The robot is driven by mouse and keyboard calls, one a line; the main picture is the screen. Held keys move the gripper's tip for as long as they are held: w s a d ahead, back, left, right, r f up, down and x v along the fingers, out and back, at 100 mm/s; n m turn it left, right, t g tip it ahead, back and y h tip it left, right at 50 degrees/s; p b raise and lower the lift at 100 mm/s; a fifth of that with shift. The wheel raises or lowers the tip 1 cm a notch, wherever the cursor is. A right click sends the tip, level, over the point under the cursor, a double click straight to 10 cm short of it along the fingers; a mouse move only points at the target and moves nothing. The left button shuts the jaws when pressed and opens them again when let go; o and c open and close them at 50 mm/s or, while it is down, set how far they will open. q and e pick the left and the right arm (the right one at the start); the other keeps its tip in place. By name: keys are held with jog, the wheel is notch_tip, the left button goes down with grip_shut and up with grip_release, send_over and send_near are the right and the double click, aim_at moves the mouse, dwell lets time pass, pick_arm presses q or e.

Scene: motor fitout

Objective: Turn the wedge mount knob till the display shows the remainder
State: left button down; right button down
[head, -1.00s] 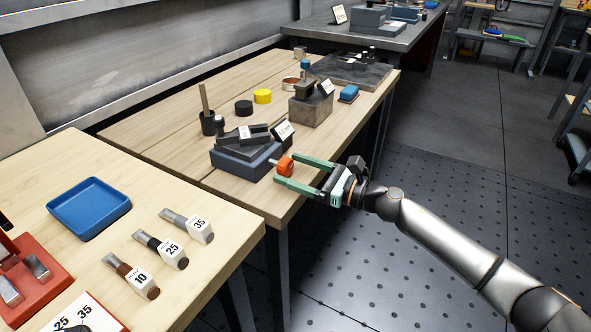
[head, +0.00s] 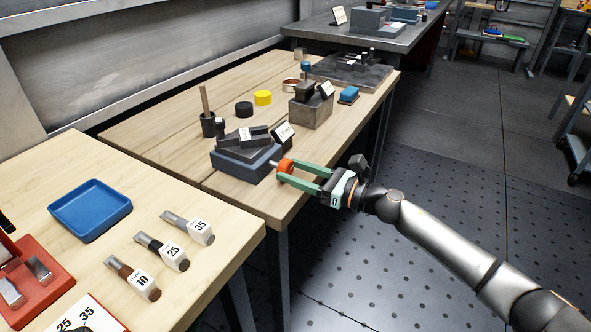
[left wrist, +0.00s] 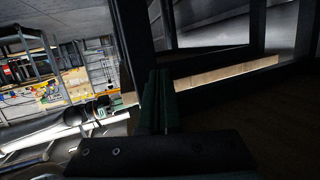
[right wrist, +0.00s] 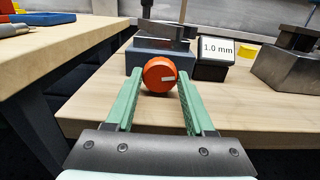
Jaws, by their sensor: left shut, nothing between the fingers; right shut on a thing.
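The wedge mount (head: 235,163) is a blue-grey block with dark pieces on top, near the front edge of the middle bench. Its orange knob (right wrist: 159,75) faces me and has a white mark that points to the right. The display (right wrist: 217,49) beside it reads 1.0 mm; it also shows in the head view (head: 284,131). My right gripper (head: 287,170) is shut on the knob, one green finger on each side. My left gripper (left wrist: 157,100) is shut and empty, low beside dark bench framework; it is outside the head view.
A stone-like block (head: 311,110) with its own display stands behind the mount. Yellow (head: 263,97) and black (head: 243,108) round pieces lie nearby. The near bench holds a blue tray (head: 90,210) and labelled pieces 10, 25 and 35. Floor at right is clear.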

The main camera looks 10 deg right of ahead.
jog(key=m+p, duration=0.1)
jog(key=m, duration=0.3)
jog(key=shift+p, duration=0.3)
pick_arm(q)
jog(key=s+f+n+g+y, duration=0.1)
jog(key=s+f+g, duration=0.4)
jog(key=f, duration=0.4)
jog(key=shift+s+f, duration=0.3)
jog(key=shift+d, duration=0.1)
pick_arm(e)
jog(key=shift+c, duration=1.3)
grip_release()
jog(key=shift+d, duration=0.1)
jog(key=v, duration=1.2)
jog(key=shift+s, duration=0.15)
